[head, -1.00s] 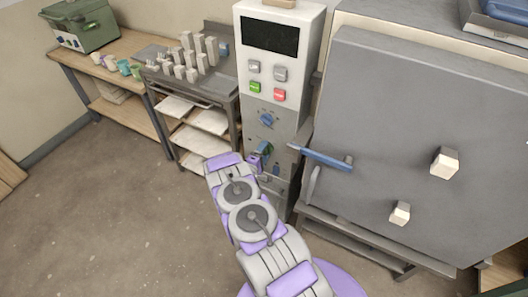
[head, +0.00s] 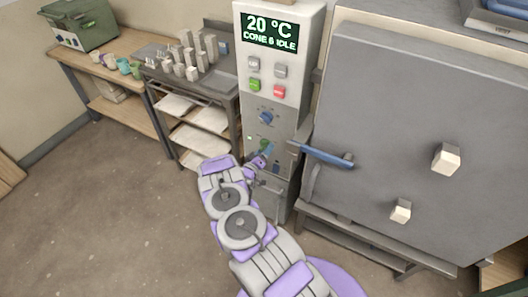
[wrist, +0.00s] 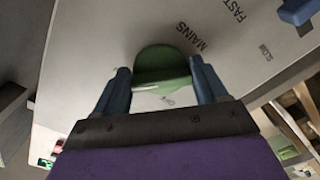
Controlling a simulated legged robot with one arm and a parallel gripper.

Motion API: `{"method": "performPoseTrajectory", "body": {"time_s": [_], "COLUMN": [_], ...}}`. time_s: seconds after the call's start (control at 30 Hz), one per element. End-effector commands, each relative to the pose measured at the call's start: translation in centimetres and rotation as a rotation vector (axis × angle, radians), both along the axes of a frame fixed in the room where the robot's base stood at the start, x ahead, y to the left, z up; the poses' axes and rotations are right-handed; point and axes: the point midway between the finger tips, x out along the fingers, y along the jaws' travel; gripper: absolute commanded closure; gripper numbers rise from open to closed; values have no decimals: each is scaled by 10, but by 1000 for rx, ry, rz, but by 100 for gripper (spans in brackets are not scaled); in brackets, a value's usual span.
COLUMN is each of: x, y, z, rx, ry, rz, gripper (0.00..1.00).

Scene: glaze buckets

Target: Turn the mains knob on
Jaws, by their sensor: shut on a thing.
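The green mains knob (wrist: 160,58) sits on the grey control panel, beside the printed word MAINS in the wrist view. It also shows in the head view (head: 266,145), low on the kiln's control column (head: 284,112). My gripper (wrist: 160,80) has its two blue fingers on either side of the knob and is shut on it. In the head view my gripper (head: 262,161) is at the column front, partly hiding the knob's lower side. The display (head: 270,32) above is lit and reads 20 °C, CONE 6 IDLE.
A blue knob (head: 266,117) and several coloured buttons are above the mains knob. The large grey kiln door (head: 400,130) with its blue handle (head: 326,156) stands close on the right. A cart (head: 222,82) stands left. The floor (head: 100,220) at left is clear.

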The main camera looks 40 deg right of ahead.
Motion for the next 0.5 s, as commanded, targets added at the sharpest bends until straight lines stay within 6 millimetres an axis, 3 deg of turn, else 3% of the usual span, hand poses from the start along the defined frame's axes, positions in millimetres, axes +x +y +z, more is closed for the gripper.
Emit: {"method": "performPoseTrajectory", "body": {"time_s": [0.5], "x": [-2], "y": [1], "z": [-6], "rx": [44], "ry": [-75], "rz": [0], "gripper": [58]}}
